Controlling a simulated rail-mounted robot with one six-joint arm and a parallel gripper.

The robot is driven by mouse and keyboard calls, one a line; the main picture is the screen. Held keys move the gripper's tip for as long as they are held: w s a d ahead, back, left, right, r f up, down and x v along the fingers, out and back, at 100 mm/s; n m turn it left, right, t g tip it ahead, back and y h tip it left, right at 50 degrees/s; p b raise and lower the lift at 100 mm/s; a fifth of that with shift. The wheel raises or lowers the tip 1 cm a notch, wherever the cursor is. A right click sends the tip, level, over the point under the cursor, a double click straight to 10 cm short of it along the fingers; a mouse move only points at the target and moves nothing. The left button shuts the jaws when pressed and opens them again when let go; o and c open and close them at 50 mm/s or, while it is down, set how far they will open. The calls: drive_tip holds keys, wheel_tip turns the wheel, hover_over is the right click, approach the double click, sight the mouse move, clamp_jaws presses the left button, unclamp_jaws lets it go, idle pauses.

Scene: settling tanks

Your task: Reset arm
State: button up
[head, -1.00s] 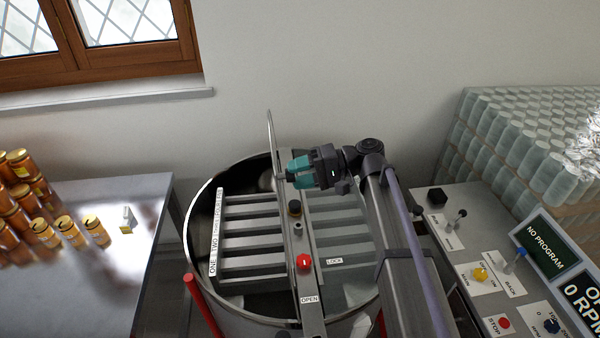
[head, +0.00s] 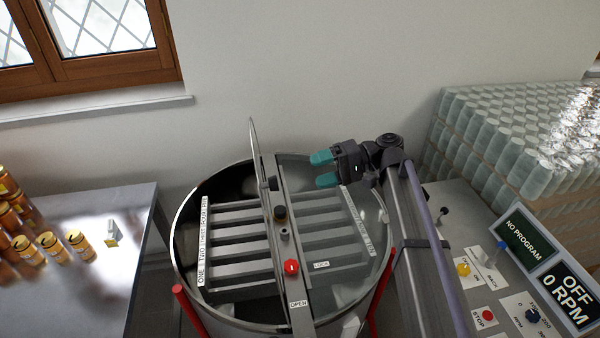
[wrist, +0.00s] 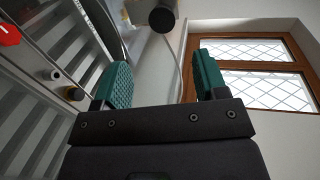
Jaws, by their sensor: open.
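My gripper (head: 322,169) has two teal finger pads and is open and empty. In the head view it is above the right half of the round steel drum (head: 180,262), pointing left. In the wrist view my gripper (wrist: 160,82) shows both teal pads well apart with nothing between them. The drum holds slatted racks (head: 325,235), with a steel crossbar (head: 271,215) over them. The bar carries a red knob (head: 291,267) near OPEN and LOCK labels. The red knob also shows in the wrist view (wrist: 8,33).
A steel table (head: 85,285) with amber jars (head: 50,246) stands at left. A control panel (head: 478,265) at right has levers, buttons and screens reading NO PROGRAM and OFF 0 RPM. Stacked empty jars (head: 510,140) stand behind it. Red posts (head: 188,305) flank the drum.

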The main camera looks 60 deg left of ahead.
drive_tip(key=shift+w+d+r, duration=0.1)
drive_tip(key=shift+w+d, duration=0.05)
drive_tip(key=shift+w, duration=0.2)
drive_tip(key=w+d+f+m+t+h+b, duration=0.1)
drive_tip(key=w+d+f+m+t+b, duration=0.2)
drive_tip(key=d+f, duration=0.5)
drive_tip(key=w+d+f+m+t+b, duration=0.15)
drive_tip(key=w+d+f+t, duration=0.25)
drive_tip(key=d, duration=0.9)
drive_tip(key=w+d+f+m+t+h+b, duration=0.1)
drive_tip(key=w+d+f+m+t+b, duration=0.2)
drive_tip(key=d+f, duration=0.55)
drive_tip(key=d+f+m+t+h+b, duration=0.2)
drive_tip(key=d+f+m+b, duration=0.1)
drive_tip(key=d, duration=1.5)
drive_tip(key=d+f+m+t+h+b, duration=0.1)
drive_tip(key=d+f+m+t+b, duration=0.1)
drive_tip(key=d, duration=1.7)
wheel_tip(320, 180, down, 3)
drive_tip(key=shift+m+h+b, duration=0.4)
drive_tip(key=shift+m+b, duration=0.15)
drive_tip(key=shift+b, duration=0.7)
